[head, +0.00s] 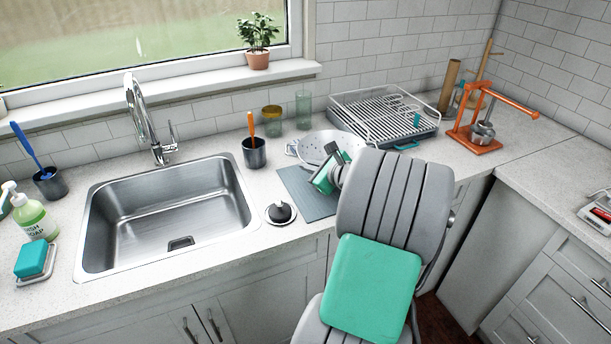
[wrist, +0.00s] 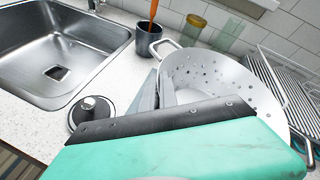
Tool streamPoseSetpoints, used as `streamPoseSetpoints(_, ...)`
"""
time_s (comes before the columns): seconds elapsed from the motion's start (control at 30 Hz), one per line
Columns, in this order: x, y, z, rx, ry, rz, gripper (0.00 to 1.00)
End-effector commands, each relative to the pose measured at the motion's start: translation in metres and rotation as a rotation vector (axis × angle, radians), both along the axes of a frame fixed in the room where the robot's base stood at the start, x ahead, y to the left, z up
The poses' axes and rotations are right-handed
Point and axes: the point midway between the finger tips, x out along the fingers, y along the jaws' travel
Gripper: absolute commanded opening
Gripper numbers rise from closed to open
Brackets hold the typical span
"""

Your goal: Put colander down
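The colander (head: 316,146) is a pale metal bowl with holes and a loop handle, at the back of the counter right of the sink. In the wrist view the colander (wrist: 202,68) fills the upper right, its inside facing me. My gripper (head: 327,178) is at its near side, over a grey mat (head: 297,186). In the wrist view my gripper (wrist: 165,88) reaches the colander's near left part. My green and dark gripper body hides the near rim and most of the fingers, so their grip cannot be made out. Whether the colander touches the counter is unclear.
A dark cup with an orange-handled utensil (head: 254,152) and glasses (head: 303,110) stand left of and behind the colander. A dish rack (head: 385,110) is close on its right. A black-knobbed round lid (head: 280,212) lies near the sink (head: 170,215). An orange press (head: 476,138) stands farther right.

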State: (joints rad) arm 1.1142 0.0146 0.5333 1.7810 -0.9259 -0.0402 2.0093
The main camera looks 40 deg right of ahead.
Motion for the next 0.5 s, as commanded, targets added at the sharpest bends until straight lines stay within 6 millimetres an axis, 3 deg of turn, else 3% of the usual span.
streamPoseSetpoints(0.2, 0.002, -0.001, -0.031, 0.000, 0.000, 0.001, 0.00)
streamPoseSetpoints(0.5, 0.002, 0.000, -0.035, -0.001, -0.001, 0.002, 0.00)
